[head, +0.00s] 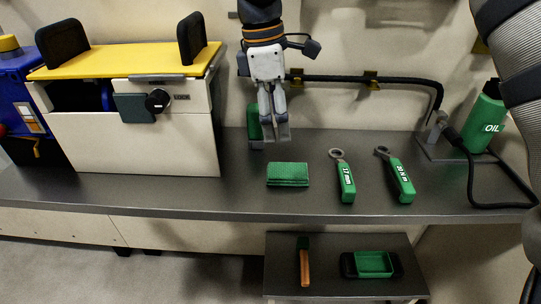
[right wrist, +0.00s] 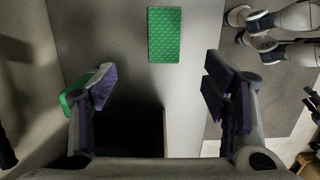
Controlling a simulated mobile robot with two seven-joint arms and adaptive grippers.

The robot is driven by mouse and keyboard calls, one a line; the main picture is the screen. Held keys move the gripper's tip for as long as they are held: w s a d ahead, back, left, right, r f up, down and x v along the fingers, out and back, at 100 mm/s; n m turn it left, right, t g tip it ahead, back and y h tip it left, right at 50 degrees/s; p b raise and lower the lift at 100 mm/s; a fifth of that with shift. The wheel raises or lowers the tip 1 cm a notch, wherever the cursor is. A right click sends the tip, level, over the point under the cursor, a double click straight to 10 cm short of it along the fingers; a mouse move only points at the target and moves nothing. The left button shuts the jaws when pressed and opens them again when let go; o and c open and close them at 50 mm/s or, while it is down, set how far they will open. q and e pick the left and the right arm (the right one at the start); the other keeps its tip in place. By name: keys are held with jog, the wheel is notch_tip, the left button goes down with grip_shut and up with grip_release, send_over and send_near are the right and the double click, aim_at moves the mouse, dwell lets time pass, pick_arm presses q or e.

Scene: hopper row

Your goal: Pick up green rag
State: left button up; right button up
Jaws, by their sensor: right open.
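The green rag (head: 288,174) lies folded flat on the grey bench top, near its front edge, as a small textured rectangle. It also shows in the right wrist view (right wrist: 165,35), at the top and beyond the fingertips. My right gripper (head: 272,138) points down over the bench, behind the rag and a little to its left in the head view. In the right wrist view its two fingers (right wrist: 158,88) are spread wide with nothing between them. The rag is apart from the fingers. My left gripper is not in view.
A green item (head: 254,124) stands behind my right gripper, partly hidden. A cream machine with a yellow top (head: 125,62) is to the left. Two green-handled wrenches (head: 345,178) (head: 401,182) and an oil bottle (head: 484,122) are to the right.

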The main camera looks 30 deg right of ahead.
aim_at(287, 169)
jog(key=f, duration=0.4)
jog(key=s+d+f, duration=0.1)
jog(key=f, duration=0.2)
jog(key=s+f, duration=0.1)
jog(key=f, duration=0.3)
jog(key=shift+d+f, duration=0.3)
jog(key=shift+f, duration=0.05)
jog(key=shift+w, duration=0.1)
jog(key=c, duration=1.2)
